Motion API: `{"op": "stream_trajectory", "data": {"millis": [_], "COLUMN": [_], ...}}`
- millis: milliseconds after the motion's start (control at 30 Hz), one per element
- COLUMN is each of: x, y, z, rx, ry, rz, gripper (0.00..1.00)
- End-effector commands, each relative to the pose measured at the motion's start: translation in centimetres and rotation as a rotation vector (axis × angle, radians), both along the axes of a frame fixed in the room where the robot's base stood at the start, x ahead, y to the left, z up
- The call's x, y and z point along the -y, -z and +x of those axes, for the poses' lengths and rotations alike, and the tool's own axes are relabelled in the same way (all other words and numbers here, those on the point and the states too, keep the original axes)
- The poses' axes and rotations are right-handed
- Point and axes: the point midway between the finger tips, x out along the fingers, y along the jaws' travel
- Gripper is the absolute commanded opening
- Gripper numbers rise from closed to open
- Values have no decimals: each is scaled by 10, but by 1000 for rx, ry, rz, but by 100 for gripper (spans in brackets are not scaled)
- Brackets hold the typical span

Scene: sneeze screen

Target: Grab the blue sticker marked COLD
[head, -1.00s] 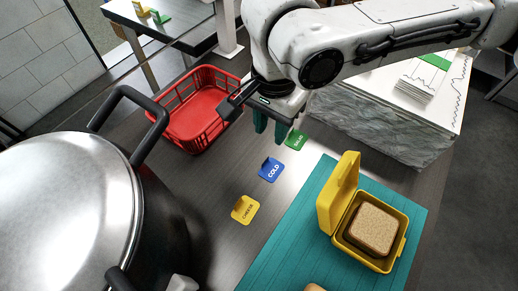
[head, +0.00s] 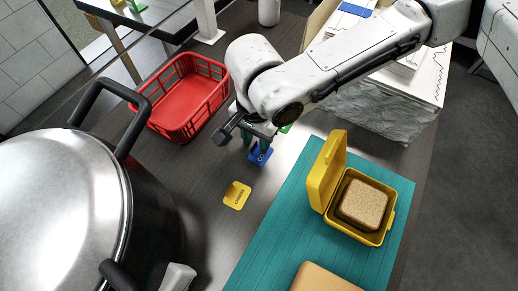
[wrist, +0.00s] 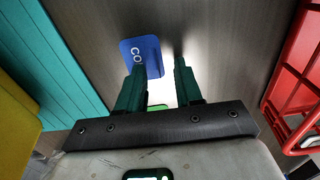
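The blue sticker marked COLD (head: 260,157) lies on the dark counter, partly hidden by my gripper in the head view. In the wrist view the blue sticker (wrist: 140,50) shows just beyond the fingertips, with part of its lettering covered by the left finger. My gripper (wrist: 160,65) has two teal fingers standing apart with nothing held between them. In the head view my gripper (head: 257,143) is over the upper edge of the blue sticker. I cannot tell whether the fingers touch it.
A yellow sticker (head: 236,195) lies below the blue one, and a green sticker (head: 285,128) is mostly hidden behind my gripper. A red basket (head: 187,98) stands left. A big pot (head: 60,210) fills the lower left. A yellow lunchbox (head: 388,218) sits on a teal mat (head: 265,245).

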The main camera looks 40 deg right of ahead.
Motion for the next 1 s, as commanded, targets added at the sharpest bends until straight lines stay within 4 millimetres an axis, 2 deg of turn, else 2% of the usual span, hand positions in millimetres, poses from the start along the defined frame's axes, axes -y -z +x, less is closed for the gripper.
{"op": "stream_trajectory", "data": {"millis": [167,533,1000], "x": [0,0,0], "y": [0,0,-1], "z": [0,0,0], "rx": [0,0,0], "ry": [0,0,0], "rz": [0,0,0], "gripper": [34,0,0]}}
